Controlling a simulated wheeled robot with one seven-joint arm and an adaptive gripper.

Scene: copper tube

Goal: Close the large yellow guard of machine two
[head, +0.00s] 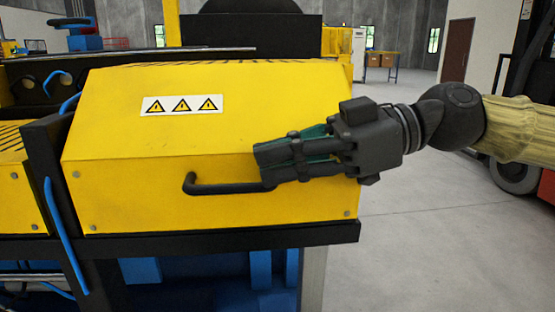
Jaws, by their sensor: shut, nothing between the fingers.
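The large yellow guard (150,150) fills the left and middle of the head view. It has a sloped upper face with a white label of warning triangles (181,105). Its lower edge sits down along the machine's black frame rail (215,241). A black bar handle (222,188) is on its front face. My gripper (262,170) comes in from the right, in front of the guard, with its fingers shut and empty. The fingertips are at the right end of the handle and hide that end. I cannot tell whether they touch it.
Another yellow panel (20,190) is to the left, past a black post with a blue hose (66,235). Blue machine parts (200,280) are below the rail. Grey floor (430,245) is open to the right. A red vehicle with a black wheel (515,175) stands at the right edge.

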